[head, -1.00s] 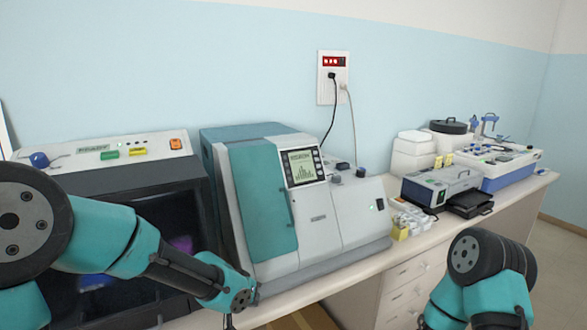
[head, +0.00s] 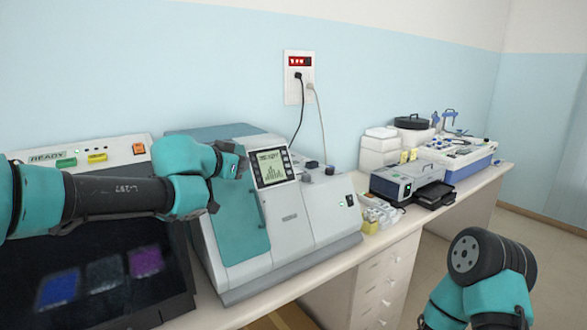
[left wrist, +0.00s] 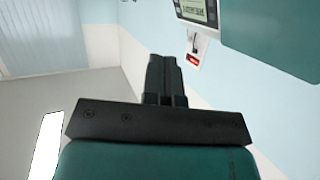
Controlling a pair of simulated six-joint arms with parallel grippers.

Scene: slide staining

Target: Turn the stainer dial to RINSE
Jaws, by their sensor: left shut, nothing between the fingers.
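The left machine (head: 20,280) has a READY display (head: 47,157), a green button (head: 66,163) and a yellow button (head: 97,158). Blue, grey and magenta patches show in its dark front. The blue knob on its top left is not visible now; my left arm crosses that area. My left gripper (left wrist: 164,65) is shut and empty in the left wrist view. In the head view its arm reaches above the left machine to the teal-and-white machine's screen (head: 270,168), and its fingertips are unclear. My right forearm is at lower right; its gripper is out of view.
The teal-and-white machine (head: 290,235) stands in the middle with small dark knobs (head: 330,170) on top. A wall outlet (head: 299,77) with cords is behind it. Small bottles (head: 370,226), a grey device (head: 400,183) and a blue-white unit (head: 470,165) stand to the right.

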